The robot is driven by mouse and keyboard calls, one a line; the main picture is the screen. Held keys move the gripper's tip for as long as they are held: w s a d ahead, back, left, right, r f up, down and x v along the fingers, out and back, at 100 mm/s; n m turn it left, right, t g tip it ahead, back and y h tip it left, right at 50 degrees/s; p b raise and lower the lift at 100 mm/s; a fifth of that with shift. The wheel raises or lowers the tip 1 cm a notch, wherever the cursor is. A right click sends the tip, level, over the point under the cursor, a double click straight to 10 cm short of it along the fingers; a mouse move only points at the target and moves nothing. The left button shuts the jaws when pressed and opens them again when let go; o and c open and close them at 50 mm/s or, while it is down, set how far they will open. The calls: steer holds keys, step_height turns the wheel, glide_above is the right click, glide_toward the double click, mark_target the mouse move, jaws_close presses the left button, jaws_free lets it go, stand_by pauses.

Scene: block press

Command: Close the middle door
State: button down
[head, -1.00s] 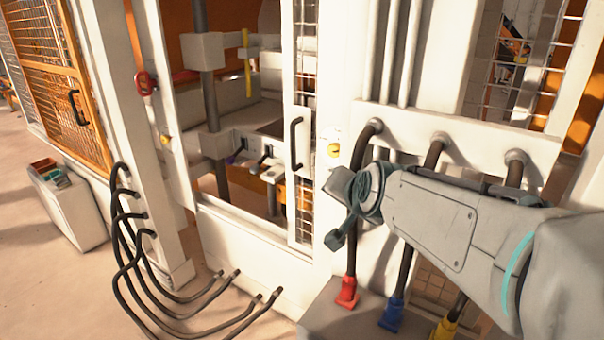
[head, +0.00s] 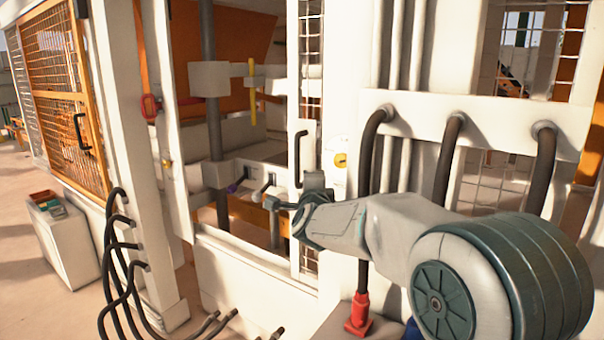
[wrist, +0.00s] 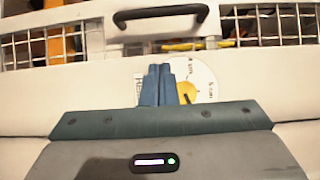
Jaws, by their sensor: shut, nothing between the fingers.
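The middle door (head: 311,60) is a white frame with wire mesh and a black bar handle (head: 298,158). It stands at the right side of an opening, and the press interior shows to its left. My gripper (head: 273,203) is shut and empty, just below the handle in the head view, with its fingers pointing left. In the wrist view my shut fingers (wrist: 159,82) point toward the handle (wrist: 160,19), with a visible gap between them. Whether the gripper touches the door frame I cannot tell.
A yellow knob on a round plate (head: 340,160) sits right of the door. Black hoses (head: 371,150) run down at right, and more hoses (head: 122,250) loop at lower left. An orange mesh door (head: 62,110) is at far left. A grey bin (head: 60,235) stands on the floor.

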steer(key=w+a+p, duration=0.3)
steer(key=w, duration=0.9)
steer(key=shift+a+p, duration=0.15)
steer(key=shift+p, duration=0.2)
